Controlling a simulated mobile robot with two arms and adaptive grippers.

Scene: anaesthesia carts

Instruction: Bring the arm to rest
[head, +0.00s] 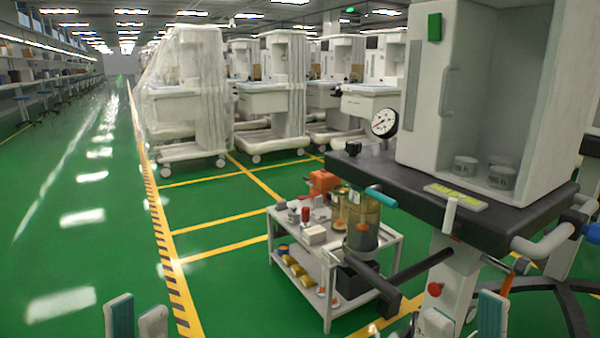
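My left gripper (136,320) shows at the bottom left edge, with two fingertips, one with a teal pad, standing slightly apart. It is empty, above the green floor. My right gripper (464,318) shows at the bottom right, in front of the near anaesthesia cart's column. Its teal-padded finger is clear, and a pale fingertip seems to stand apart to its left. I see nothing held there. The rest of both grippers and both arms is below the frame.
The near anaesthesia cart (440,185), with gauge (383,123) and canister (364,222), fills the right. A small white trolley (328,258) with parts stands beside it. Covered carts (185,100) stand behind. The green floor (75,225) on the left is clear.

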